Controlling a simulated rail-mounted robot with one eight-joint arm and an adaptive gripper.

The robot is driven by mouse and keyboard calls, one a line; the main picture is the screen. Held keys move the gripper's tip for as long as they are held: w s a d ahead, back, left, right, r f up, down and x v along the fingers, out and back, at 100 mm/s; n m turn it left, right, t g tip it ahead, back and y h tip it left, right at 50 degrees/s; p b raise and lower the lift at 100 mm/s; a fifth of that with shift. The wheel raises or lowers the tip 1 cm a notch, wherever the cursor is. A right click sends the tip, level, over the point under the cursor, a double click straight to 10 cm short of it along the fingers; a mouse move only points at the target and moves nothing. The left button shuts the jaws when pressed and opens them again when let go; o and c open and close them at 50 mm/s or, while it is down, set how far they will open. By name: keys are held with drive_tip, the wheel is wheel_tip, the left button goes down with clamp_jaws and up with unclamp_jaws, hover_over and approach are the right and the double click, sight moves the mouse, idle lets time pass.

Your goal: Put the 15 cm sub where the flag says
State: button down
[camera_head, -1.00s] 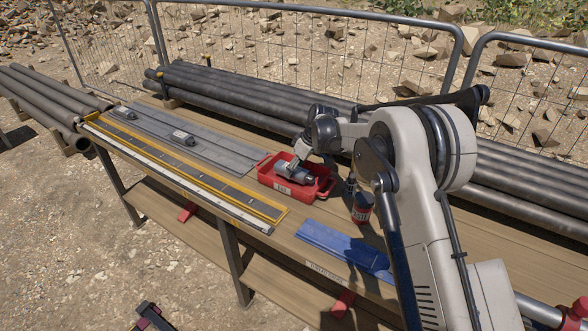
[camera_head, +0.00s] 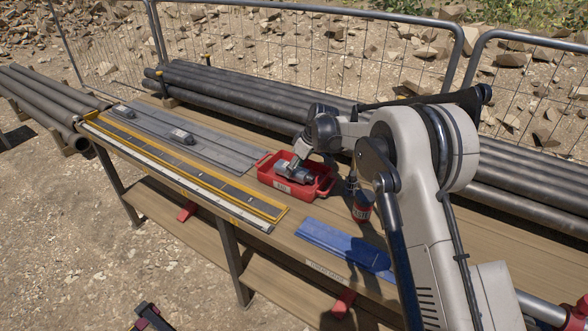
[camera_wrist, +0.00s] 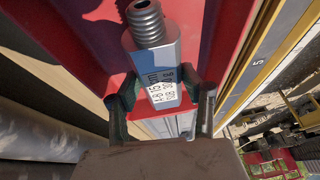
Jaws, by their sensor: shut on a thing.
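My gripper (camera_wrist: 160,94) is shut on a grey metal sub (camera_wrist: 152,58) with a threaded end. The sub carries a white label with black lettering, turned in the wrist view and only partly legible. In the head view the sub (camera_head: 292,170) is at the red tray (camera_head: 322,192), within its outline. The tray's red floor and wall (camera_wrist: 225,45) show around the sub in the wrist view. I cannot tell whether the sub touches the tray floor. A white label (camera_head: 282,187) is on the tray's front, too small to read. I cannot make out a flag.
A yellow-edged measuring rack (camera_head: 190,172) and grey plates (camera_head: 205,140) lie left of the tray. A red can (camera_head: 362,207) stands close to its right, near my arm. Long pipes (camera_head: 240,95) run behind the bench.

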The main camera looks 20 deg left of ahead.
drive_tip(key=c, duration=0.6)
unclamp_jaws()
drive_tip(key=shift+r+p, duration=1)
drive_tip(key=shift+r, duration=2.55)
